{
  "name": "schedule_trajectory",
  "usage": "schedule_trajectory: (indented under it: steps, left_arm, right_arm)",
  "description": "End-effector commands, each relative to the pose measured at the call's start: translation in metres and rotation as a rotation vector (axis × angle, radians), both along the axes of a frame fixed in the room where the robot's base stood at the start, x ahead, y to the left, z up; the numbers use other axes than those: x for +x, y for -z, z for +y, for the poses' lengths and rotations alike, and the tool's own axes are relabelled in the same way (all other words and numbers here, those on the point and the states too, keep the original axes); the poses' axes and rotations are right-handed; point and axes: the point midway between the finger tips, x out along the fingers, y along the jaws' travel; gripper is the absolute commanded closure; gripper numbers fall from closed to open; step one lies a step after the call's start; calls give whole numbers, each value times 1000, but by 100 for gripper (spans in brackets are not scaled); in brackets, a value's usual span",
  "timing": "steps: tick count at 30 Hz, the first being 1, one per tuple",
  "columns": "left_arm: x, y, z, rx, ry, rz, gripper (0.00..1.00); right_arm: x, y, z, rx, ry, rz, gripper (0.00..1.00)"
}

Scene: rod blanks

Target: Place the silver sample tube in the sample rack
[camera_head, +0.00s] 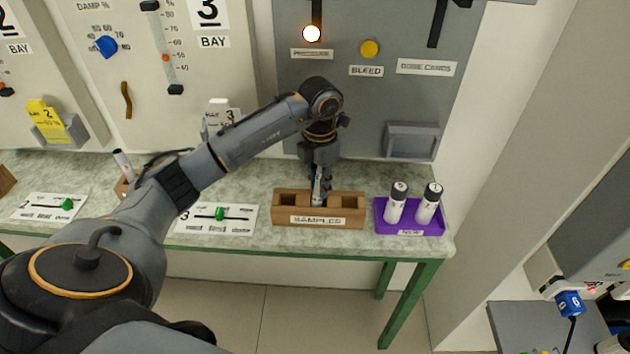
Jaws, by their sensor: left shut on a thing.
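The sample rack (319,221) is a brown wooden block labelled SAMPLES, with square compartments, near the front edge of the bench. My left gripper (318,183) points down over the rack's middle and is shut on the silver sample tube (316,194). The tube is upright, its lower end at or in the middle compartment; I cannot tell whether it touches the bottom. The left and right compartments look empty. The gripper hides the tube's upper part. My right gripper is not in view.
A purple tray (409,230) labelled NEW holds two white tubes with dark caps, right of the rack. A card with a green slider (219,213) lies left of the rack. Another white tube (122,163) stands further left. A grey panel (370,100) rises behind the bench.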

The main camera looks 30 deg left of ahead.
Motion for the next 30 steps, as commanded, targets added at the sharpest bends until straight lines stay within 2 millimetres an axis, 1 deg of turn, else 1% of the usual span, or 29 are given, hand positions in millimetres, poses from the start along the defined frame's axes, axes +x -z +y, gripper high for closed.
schedule_trajectory:
  steps: [1,2,3,4,5,12,14,17,20,24,27,30]
  left_arm:
    - [-1,-1,6,14,-6,6,100]
    - [-1,-1,6,14,-7,6,71]
    - [-1,-2,6,15,-7,5,63]
    - [-1,-2,6,14,-7,4,57]
    - [-1,-2,6,14,-7,4,55]
    - [0,-3,5,12,-6,1,55]
    - [0,-4,5,12,-6,0,55]
    - [1,-11,5,10,-6,-4,55]
    - [2,-25,6,11,-5,-7,55]
    - [2,-55,6,10,-5,-9,55]
    - [2,-80,6,12,-7,-8,55]
    - [2,-98,7,13,-6,-6,55]
  right_arm:
    - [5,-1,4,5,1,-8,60]
    - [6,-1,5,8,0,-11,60]
    - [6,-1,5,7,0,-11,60]
    - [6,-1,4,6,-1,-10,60]
    - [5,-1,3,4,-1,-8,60]
    - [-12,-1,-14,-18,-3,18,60]
    - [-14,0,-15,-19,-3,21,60]
    - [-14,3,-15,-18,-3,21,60]
    - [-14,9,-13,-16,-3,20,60]
    - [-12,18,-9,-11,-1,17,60]
    - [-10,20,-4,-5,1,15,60]
    - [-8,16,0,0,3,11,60]
